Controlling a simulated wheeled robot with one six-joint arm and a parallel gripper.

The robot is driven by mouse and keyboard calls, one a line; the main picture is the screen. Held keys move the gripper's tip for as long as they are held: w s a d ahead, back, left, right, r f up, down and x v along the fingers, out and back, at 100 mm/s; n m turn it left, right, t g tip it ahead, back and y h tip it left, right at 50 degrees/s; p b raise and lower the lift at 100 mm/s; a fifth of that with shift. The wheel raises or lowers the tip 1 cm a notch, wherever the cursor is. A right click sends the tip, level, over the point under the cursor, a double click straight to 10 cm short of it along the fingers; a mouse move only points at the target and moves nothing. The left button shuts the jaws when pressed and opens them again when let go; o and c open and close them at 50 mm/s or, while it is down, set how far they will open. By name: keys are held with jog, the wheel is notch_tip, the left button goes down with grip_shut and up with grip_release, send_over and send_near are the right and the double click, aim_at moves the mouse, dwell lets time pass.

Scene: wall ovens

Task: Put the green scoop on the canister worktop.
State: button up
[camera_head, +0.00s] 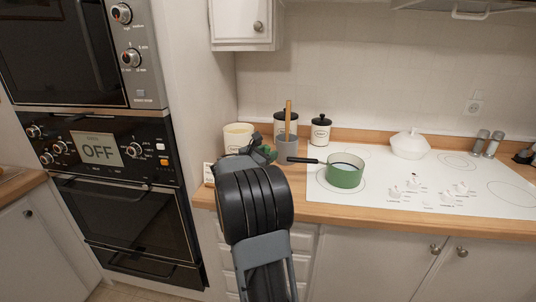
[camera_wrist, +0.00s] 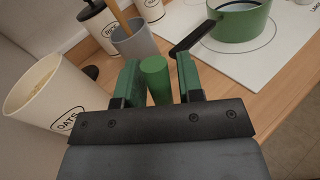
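My gripper (camera_wrist: 158,75) is low over the wooden worktop, its two green-sided fingers apart. A green cylinder (camera_wrist: 157,82), which looks like part of the green scoop, sits between the fingers. It lies close to the left finger with a narrow gap showing at the right one, so I cannot tell whether it is gripped. The rest of the scoop is hidden. In the head view my gripper (camera_head: 265,152) is mostly behind my wrist, with a bit of green at its tip. The canister worktop (camera_head: 311,209) is the wooden counter left of and in front of the hob.
A cream oats canister (camera_wrist: 45,92), a grey pot (camera_wrist: 136,43) with a wooden stick and lidded canisters (camera_head: 320,131) stand close by. A green saucepan (camera_head: 345,175) is on the white hob (camera_head: 440,203), its black handle pointing toward my gripper. Wall ovens (camera_head: 105,150) are at left.

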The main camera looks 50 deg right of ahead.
jog(key=shift+o, duration=1.1)
jog(key=shift+r, duration=0.2)
jog(key=a, duration=1.2)
jog(key=s+a+f+m+t+y, duration=0.1)
jog(key=s+a+f+m+y, duration=0.3)
jog(key=a, duration=0.5)
jog(key=s+a+f+m+t+y, duration=0.1)
jog(key=s+a+f+m+y, duration=0.3)
jog(key=a+y, duration=0.4)
jog(key=s+a+f+m+t+y, duration=0.1)
jog(key=s+a+f+m+y, duration=0.4)
jog(key=a, duration=0.5)
jog(key=m, duration=0.2)
jog(key=shift+a+f+m+t+y+b, duration=0.15)
jog(key=shift+a+m+t+y+b, duration=0.15)
jog(key=shift+y+b, duration=0.1)
jog(key=shift+s, duration=0.1)
